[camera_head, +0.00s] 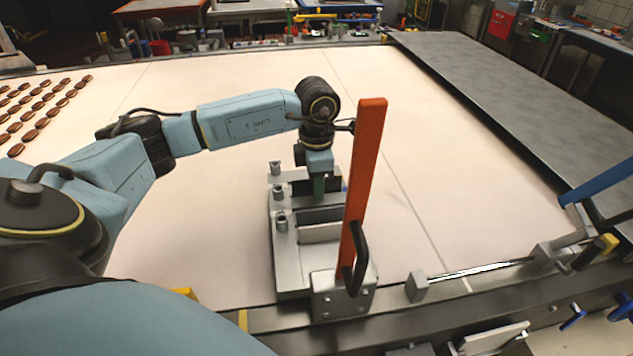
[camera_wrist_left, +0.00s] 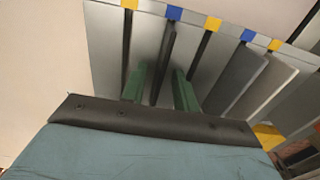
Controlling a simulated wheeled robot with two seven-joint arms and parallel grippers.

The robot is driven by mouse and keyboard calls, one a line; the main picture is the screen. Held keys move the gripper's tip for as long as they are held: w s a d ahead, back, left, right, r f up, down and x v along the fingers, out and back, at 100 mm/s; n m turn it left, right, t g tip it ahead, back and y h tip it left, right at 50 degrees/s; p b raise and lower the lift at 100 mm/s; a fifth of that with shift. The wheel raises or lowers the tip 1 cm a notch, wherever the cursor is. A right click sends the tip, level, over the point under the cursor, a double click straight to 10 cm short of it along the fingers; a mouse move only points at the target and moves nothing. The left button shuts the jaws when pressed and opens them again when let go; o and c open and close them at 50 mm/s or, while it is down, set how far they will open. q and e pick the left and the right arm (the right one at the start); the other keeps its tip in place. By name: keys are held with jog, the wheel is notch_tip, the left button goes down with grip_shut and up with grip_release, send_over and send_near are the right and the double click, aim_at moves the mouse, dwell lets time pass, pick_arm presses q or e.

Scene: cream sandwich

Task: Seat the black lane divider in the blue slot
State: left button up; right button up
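The grey slotted fixture (camera_head: 285,262) stands on the light table, and its rim carries yellow and blue marks in the left wrist view (camera_wrist_left: 100,50). A thin black strip, seemingly the black lane divider (camera_wrist_left: 164,65), lines up with a blue mark (camera_wrist_left: 173,12). My left gripper (camera_head: 319,188) points down over the fixture. In the left wrist view its two green fingers (camera_wrist_left: 160,90) stand apart on either side of the black strip, with a gap showing on each side. How deep the strip sits is hidden. My right gripper is out of view.
A dark grey plate (camera_wrist_left: 238,75) and a light grey plate (camera_wrist_left: 264,92) stand in neighbouring slots. An upright orange bar (camera_head: 366,165) with a black handle rises at the fixture's near right. Brown sandwiches (camera_head: 40,105) lie far left. Clear table surrounds the fixture's left side.

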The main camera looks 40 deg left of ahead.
pick_arm(q)
notch_tip(320, 180, up, 13)
dwell(0.3)
jog(key=shift+r, duration=0.1)
dwell(0.4)
